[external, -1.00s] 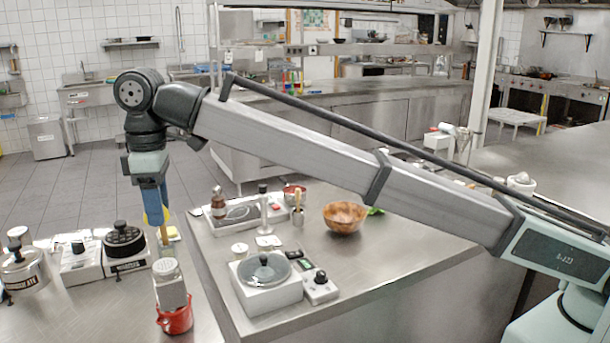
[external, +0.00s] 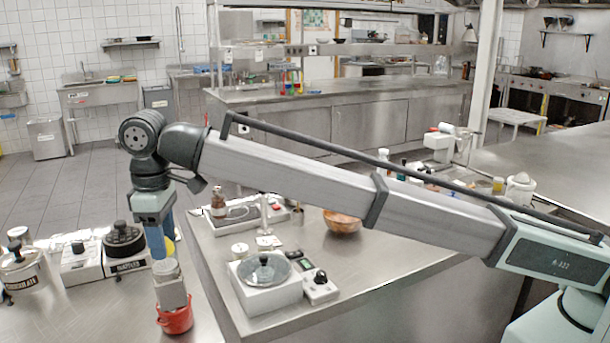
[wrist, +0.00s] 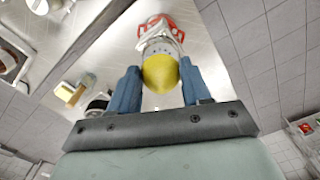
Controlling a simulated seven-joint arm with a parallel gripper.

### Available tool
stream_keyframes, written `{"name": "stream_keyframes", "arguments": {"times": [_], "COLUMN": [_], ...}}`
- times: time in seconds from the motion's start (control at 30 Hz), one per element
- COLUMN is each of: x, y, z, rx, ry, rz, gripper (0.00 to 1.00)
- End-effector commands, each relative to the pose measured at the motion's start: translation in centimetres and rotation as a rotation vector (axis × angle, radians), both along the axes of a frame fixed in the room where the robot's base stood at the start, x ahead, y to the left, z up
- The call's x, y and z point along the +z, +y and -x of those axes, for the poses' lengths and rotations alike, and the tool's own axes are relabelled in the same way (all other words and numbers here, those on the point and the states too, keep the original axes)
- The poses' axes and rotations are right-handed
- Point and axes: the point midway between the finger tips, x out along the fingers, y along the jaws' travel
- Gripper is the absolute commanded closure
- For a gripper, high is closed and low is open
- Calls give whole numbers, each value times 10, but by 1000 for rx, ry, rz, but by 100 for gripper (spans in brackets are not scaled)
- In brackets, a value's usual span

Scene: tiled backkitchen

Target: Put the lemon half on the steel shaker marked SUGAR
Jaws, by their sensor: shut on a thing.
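The lemon half (wrist: 160,73) is yellow and sits between the two blue fingers of my gripper (wrist: 162,88) in the wrist view. My gripper is shut on it. In the external view my gripper (external: 163,250) points down, just above the steel shaker (external: 167,269), and the lemon half shows partly behind a finger. The shaker's perforated top also shows in the wrist view (wrist: 160,47), right beyond the lemon half. I cannot tell whether they touch. No SUGAR marking is readable.
A red pot (external: 175,320) is at the foot of the shaker's stack. To the left stand a dark-topped burner unit (external: 124,241) and a steel pot (external: 24,268). To the right, across a gap, a counter holds a scale (external: 268,287) and a bowl (external: 342,221).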

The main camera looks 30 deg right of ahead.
Motion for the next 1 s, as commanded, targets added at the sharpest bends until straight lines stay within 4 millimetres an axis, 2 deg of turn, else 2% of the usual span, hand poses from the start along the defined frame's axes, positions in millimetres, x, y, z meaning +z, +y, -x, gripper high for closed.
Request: {"name": "stream_keyframes", "arguments": {"times": [0.2,0.6,0.63,0.9,1.0], "x": [-27,-31,-31,-30,-30], "y": [-1,0,0,0,0], "z": [0,0,0,0,0], "rx": [0,0,0,0,0], "ry": [0,0,0,0,0], "rz": [1,0,0,0,0], "gripper": [82,82,51,27,27]}}
